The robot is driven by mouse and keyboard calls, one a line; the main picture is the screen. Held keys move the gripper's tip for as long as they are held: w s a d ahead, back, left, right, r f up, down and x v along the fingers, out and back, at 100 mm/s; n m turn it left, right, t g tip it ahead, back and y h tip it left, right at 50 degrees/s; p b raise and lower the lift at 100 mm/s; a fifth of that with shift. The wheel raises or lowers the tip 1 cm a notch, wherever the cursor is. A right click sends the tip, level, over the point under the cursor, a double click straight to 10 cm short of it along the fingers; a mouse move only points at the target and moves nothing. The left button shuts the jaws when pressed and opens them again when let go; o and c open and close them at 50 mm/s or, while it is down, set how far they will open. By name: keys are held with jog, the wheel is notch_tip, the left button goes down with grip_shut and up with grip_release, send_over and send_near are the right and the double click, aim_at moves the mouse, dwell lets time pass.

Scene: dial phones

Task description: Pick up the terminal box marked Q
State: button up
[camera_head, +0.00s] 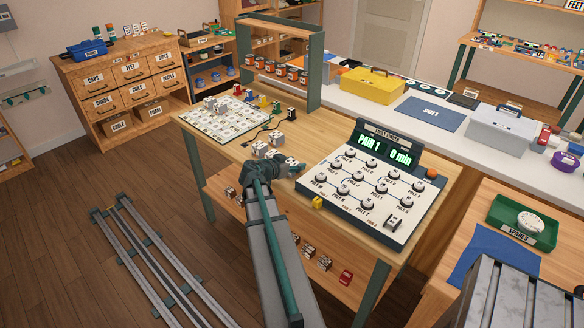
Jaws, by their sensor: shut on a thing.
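Several small pale terminal boxes stand on the wooden worktable, one of them (260,148) just beyond my gripper (290,165) and another (277,139) farther back. My gripper is over the table's near side, between the grid board and the fault finder panel. It appears shut on a pale terminal box (291,160) at its fingertips. My own wrist hides much of the grip. The letters on the boxes are too small to read, so I cannot tell which is marked Q. I cannot tell whether the held box touches the table.
A white grid board (214,128) with some boxes lies at the back left. The fault finder panel (345,213), with several dark knobs, stands close on the right. More boxes (324,263) lie on the shelf below.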

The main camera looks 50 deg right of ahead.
jog(key=shift+r, duration=0.15)
jog(key=shift+r+b, duration=0.3)
jog(key=shift+r, duration=0.1)
jog(key=shift+r+b, duration=0.35)
jog(key=shift+r, duration=0.55)
jog(key=s+a+r+b, duration=0.8)
jog(key=a+r+b, duration=0.2)
jog(key=a+b, duration=0.1)
jog(key=shift+a+b, duration=0.2)
jog(key=shift+b, duration=0.3)
